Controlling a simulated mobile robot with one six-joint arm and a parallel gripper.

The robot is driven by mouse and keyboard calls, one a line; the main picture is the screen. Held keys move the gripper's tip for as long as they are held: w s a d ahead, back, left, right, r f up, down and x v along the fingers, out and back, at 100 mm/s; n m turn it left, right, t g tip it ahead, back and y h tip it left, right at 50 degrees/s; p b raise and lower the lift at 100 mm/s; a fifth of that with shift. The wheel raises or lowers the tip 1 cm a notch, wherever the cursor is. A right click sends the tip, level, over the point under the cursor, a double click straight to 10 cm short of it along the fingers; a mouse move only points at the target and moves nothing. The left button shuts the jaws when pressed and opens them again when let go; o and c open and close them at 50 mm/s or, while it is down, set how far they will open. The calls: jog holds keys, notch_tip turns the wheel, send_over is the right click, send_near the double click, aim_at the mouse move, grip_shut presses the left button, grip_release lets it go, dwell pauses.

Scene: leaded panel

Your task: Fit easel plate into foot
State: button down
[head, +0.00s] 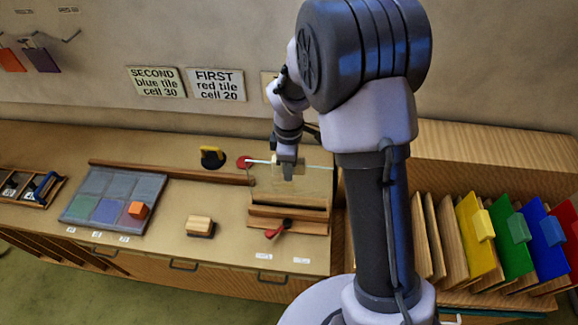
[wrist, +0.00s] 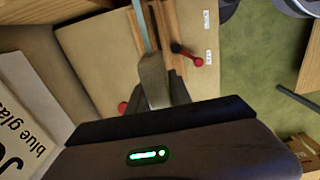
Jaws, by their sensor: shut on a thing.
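The easel plate is a clear sheet (head: 312,183) with a pale top edge, standing roughly upright behind the wooden foot (head: 288,224). My gripper (head: 287,174) is shut on the plate near its top edge. In the wrist view, the plate shows nearly edge-on as a thin pale-blue strip (wrist: 142,28), running out from between the fingers of my gripper (wrist: 158,92). The foot (wrist: 170,25) lies beside and beyond the strip there. A red-ended lever (head: 278,230) sits at the foot's front. I cannot tell whether the plate's lower edge is inside the foot's slot.
A tiled panel (head: 112,195) with an orange block (head: 138,210) lies left. A wooden-topped block (head: 199,225) stands left of the foot. A red disc (head: 243,162) and a yellow-black tool (head: 211,156) are behind. A long wooden bar (head: 170,172) crosses the bench. Coloured sheets (head: 511,240) stand right.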

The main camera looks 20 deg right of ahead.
jog(key=shift+f, duration=0.1)
jog(key=c, duration=1.1)
grip_release()
notch_tip(320, 180, up, 18)
jog(key=f+p, duration=0.1)
jog(key=p, duration=0.2)
jog(key=s+a+f+m+t+b, duration=0.1)
jog(key=s+f+m+t+b, duration=0.1)
jog(key=s+f+m+b, duration=0.3)
jog(key=s+a+f+m+t+y+b, duration=0.1)
jog(key=s+f+m+t+b, duration=0.1)
jog(key=s+f+m+b, duration=0.4)
jog(key=s+a+f+m+t+y+b, duration=0.1)
jog(key=s+f+m+b, duration=0.4)
jog(key=s+b, duration=0.6)
jog(key=shift+s+a+f+m+t+b, duration=0.15)
jog(key=shift+a+f+m+t+b, duration=0.25)
jog(key=shift+m+b, duration=1.05)
